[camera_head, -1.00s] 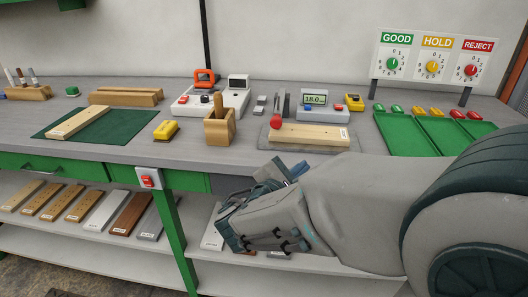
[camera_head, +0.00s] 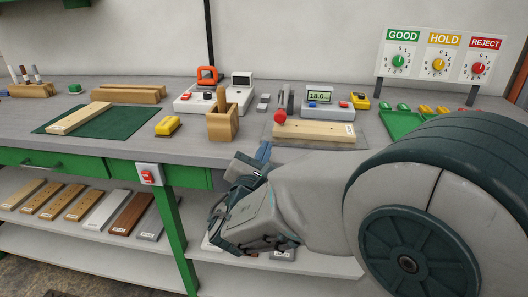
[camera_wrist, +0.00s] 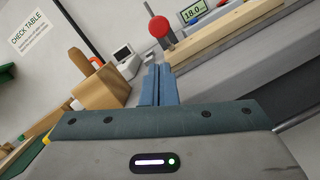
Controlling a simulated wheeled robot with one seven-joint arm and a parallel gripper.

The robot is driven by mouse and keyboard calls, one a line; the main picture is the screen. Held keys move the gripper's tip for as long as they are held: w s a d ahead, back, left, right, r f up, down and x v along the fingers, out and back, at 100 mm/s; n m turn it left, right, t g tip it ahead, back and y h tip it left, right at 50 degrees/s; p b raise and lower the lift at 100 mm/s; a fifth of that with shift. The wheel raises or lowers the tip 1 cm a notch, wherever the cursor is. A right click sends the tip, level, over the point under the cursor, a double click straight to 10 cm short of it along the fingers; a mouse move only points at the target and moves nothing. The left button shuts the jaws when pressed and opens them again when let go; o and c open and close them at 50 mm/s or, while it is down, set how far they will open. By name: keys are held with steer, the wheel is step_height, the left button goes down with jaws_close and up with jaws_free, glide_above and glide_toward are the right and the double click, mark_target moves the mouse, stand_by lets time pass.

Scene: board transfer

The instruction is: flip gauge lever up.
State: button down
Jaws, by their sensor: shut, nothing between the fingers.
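The gauge lever has a red ball knob (camera_head: 279,118) and stands at the left end of a wooden board (camera_head: 314,133). The gauge's display (camera_head: 319,96) behind it reads about 18.0. In the wrist view the red knob (camera_wrist: 158,27) and the board (camera_wrist: 225,34) lie beyond my fingertips, up and to the right. My gripper (camera_wrist: 157,72) is shut and empty, its blue fingers together. In the head view my gripper's blue fingers (camera_head: 263,152) show at the bench's front edge, below and left of the knob, apart from it.
A wooden block holder (camera_head: 222,125) stands left of the gauge and also shows in the wrist view (camera_wrist: 103,88). A yellow block (camera_head: 168,126) and a green mat (camera_head: 130,130) with a board lie further left. Green trays (camera_head: 400,122) are at right, partly hidden by my arm.

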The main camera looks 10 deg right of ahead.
steer(key=x, duration=0.7)
steer(key=shift+d, duration=0.1)
steer(key=shift+r, duration=0.1)
